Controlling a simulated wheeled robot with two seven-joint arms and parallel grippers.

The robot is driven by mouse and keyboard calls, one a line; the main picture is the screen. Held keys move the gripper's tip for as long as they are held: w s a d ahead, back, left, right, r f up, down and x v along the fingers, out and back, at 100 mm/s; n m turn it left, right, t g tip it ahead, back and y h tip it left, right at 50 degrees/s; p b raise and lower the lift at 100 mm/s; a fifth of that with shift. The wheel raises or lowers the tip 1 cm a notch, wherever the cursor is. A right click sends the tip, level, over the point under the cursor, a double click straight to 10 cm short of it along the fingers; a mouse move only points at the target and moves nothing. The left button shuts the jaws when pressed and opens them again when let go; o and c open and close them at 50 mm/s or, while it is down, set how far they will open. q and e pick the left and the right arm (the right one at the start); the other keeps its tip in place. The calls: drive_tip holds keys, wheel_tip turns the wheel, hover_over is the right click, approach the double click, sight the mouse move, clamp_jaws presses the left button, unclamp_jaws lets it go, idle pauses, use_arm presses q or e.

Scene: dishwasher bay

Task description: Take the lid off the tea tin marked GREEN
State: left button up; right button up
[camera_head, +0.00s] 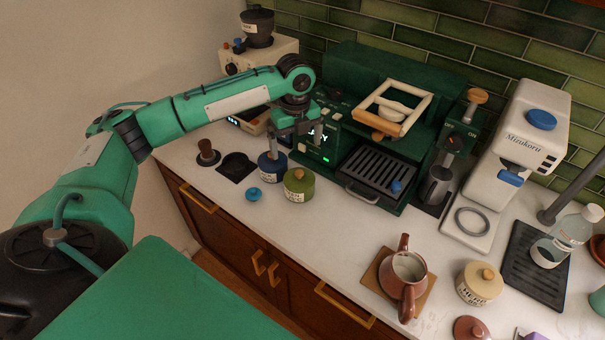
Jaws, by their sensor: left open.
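The olive-green tin (299,187) stands upright on the white counter. It carries a pale label whose word is too small to read. Its lighter green lid, with a small knob, appears to sit on top. My left gripper (295,145) is open and empty, pointing down, above and behind this tin and close over the dark blue tin (272,170). Its fingers partly hide the blue tin's top, and I cannot tell if they touch it. My right gripper is not in view.
A small blue lid-like piece (253,194) lies in front of the blue tin. The green espresso machine (345,150) stands close at the right. A tamper (208,155) and dark mat (238,166) are left. A brown pitcher (408,272) and cream tin (479,284) stand at right front.

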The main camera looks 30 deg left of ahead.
use_arm(q)
drive_tip(key=p, duration=0.1)
hover_over(299, 172)
drive_tip(key=f, duration=0.5)
drive_tip(key=shift+w+a+f, duration=0.1)
drive_tip(key=shift+w+a, duration=0.05)
drive_tip(key=shift+a, duration=0.25)
drive_tip(key=shift+d+f+p, duration=0.15)
drive_tip(key=shift+f+p, duration=0.25)
drive_tip(key=shift+f, duration=0.05)
drive_tip(key=f, duration=0.1)
drive_tip(key=f+p, duration=0.2)
drive_tip(key=f, duration=0.1)
drive_tip(key=shift+d+f, duration=0.1)
drive_tip(key=shift+d, duration=0.15)
drive_tip(key=shift+f, duration=0.2)
drive_tip(key=c, duration=0.9)
